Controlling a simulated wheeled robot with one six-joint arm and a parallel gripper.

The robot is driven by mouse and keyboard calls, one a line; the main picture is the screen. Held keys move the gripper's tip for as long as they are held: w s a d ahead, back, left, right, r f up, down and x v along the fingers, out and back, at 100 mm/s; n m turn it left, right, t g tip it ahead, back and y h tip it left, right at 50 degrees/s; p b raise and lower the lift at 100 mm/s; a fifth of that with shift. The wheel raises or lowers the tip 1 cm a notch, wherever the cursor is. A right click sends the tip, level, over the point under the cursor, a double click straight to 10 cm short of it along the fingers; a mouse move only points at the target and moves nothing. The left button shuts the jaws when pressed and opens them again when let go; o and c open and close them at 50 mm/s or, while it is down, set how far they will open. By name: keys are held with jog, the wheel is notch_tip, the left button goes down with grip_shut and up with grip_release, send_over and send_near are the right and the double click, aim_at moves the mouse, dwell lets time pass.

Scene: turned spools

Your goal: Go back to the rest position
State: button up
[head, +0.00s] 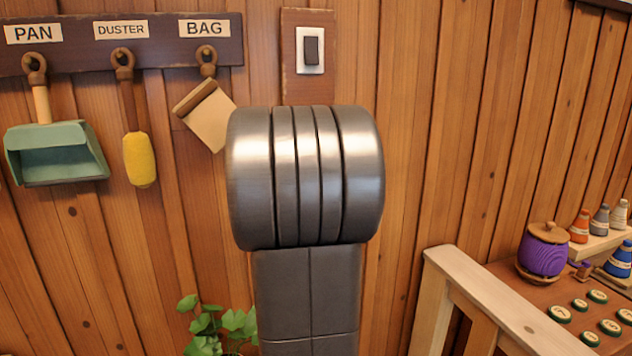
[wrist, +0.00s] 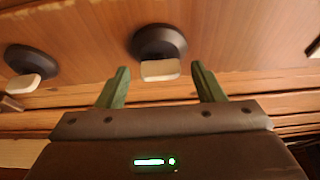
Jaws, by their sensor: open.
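My gripper (wrist: 160,90) shows in the wrist view with its two green fingers apart. Nothing is held between them. A dark round knob-like thing (wrist: 158,42) with a pale block under it lies just beyond the fingertips, at the middle; I cannot tell whether it is clear of them in depth. In the head view my own grey arm link fills the middle, and my gripper is not visible there.
A green dustpan (head: 55,150), a yellow duster (head: 140,160) and a tan bag (head: 210,116) hang from the labelled peg board (head: 75,55). A light switch (head: 311,50) is beside it. A plant (head: 222,328) is below. A table (head: 505,272) with a purple pot (head: 543,254) stands right.

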dwell(0.4)
jog(key=s+a, duration=0.1)
jog(key=s, duration=1.3)
jog(key=w+d+n+t+y+b, duration=0.1)
jog(key=w+n+t+y+b, duration=0.2)
jog(key=w+n+y+b, duration=0.4)
jog(key=shift+w+d+f+n+t+y+b, duration=0.4)
jog(key=shift+w+n+b, duration=3.35)
jog(key=shift+n, duration=3.25)
jog(key=shift+s+f, duration=0.1)
jog(key=shift+s, duration=0.05)
